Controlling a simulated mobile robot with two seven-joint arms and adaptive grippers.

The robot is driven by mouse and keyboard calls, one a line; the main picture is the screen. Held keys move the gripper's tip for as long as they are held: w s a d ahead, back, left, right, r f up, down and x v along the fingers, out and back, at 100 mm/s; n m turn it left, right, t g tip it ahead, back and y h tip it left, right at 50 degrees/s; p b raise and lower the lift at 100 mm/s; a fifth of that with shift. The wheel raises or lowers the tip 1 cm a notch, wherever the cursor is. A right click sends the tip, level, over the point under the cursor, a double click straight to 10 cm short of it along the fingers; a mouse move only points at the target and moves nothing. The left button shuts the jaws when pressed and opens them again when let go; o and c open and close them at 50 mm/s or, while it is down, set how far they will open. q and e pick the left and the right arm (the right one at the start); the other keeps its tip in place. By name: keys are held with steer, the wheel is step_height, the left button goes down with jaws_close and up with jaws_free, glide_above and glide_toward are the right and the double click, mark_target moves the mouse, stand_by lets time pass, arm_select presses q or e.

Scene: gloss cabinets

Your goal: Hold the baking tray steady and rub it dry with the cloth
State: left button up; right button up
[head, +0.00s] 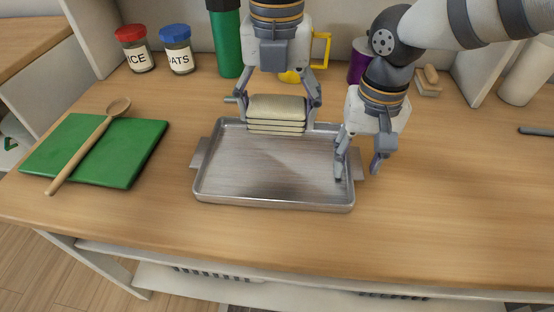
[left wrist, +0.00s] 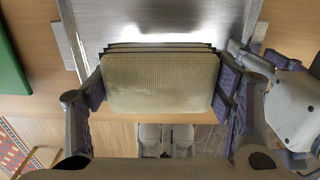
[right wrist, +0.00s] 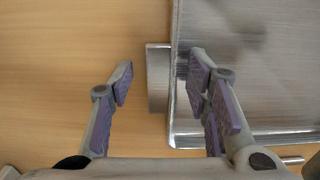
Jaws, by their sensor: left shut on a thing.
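The metal baking tray (head: 265,165) lies flat on the wooden counter, with a tab handle at each short end. My left gripper (head: 280,104) is shut on the folded beige cloth (head: 276,108) at the tray's far edge. The cloth also shows between the fingers in the left wrist view (left wrist: 160,82). I cannot tell whether it touches the tray. My right gripper (head: 360,172) is open at the tray's right end, one finger over the tray and the other outside. In the right wrist view, the tray's handle (right wrist: 158,75) lies between the parted fingers.
A green board (head: 122,160) with a wooden spoon (head: 88,148) lies to the left. Two jars (head: 176,50), a green bottle (head: 226,42), a yellow mug (head: 322,48) and a purple can (head: 358,62) stand at the back. The counter right of the tray is mostly clear.

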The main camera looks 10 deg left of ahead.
step_height(320, 180, up, 12)
stand_by(0.5)
